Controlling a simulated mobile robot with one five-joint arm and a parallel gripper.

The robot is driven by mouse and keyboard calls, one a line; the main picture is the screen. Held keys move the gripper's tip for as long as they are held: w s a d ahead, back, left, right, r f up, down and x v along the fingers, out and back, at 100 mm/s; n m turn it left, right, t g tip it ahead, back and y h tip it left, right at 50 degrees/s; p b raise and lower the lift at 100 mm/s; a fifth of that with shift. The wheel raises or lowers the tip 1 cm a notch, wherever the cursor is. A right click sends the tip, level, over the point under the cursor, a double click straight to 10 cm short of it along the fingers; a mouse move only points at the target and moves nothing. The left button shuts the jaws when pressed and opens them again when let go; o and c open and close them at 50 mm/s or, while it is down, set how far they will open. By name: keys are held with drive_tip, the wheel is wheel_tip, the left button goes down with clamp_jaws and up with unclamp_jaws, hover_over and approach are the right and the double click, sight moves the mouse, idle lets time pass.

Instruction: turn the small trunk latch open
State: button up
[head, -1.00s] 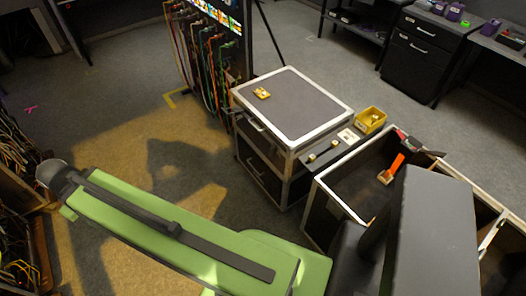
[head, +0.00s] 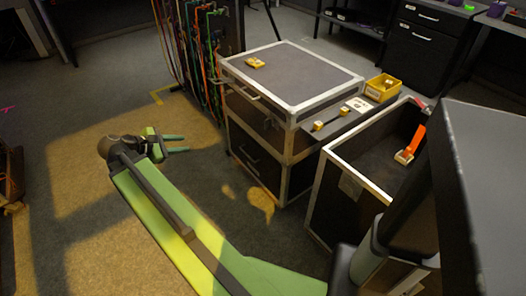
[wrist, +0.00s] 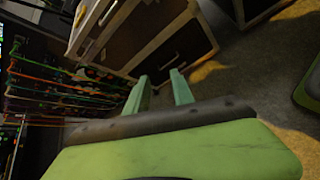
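The small trunk (head: 262,140) is a dark case with metal edges and a grey top, closed, standing mid-floor. A small dark fitting that looks like its latch (head: 268,123) is on the near side below the lid rim; its exact position is too small to tell. A metal handle (head: 240,91) sits to its left. My gripper (head: 186,143) is open and empty, left of the trunk and apart from it. In the wrist view, its two green fingers (wrist: 160,85) are spread, with the trunk's side (wrist: 165,45) beyond them.
An open crate (head: 335,205) stands right of the trunk, with an orange-handled tool (head: 412,145) inside. A yellow bin (head: 382,87) is behind it. Hanging cables (head: 205,60) are at the back left. The floor between my gripper and the trunk is clear.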

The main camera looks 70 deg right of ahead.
drive_tip(key=s+d+f+n+g+h+b, duration=0.2)
drive_tip(key=s+d+f+g+b, duration=0.1)
drive_tip(key=s+d+f+b, duration=0.4)
drive_tip(key=n+g+h+b, duration=0.2)
drive_tip(key=g+b, duration=0.1)
drive_tip(key=b, duration=0.5)
approach(269, 122)
drive_tip(key=x, duration=0.7)
drive_tip(key=shift+d, duration=0.35)
drive_tip(key=shift+c, duration=0.3)
drive_tip(key=shift+n, duration=0.3)
clamp_jaws()
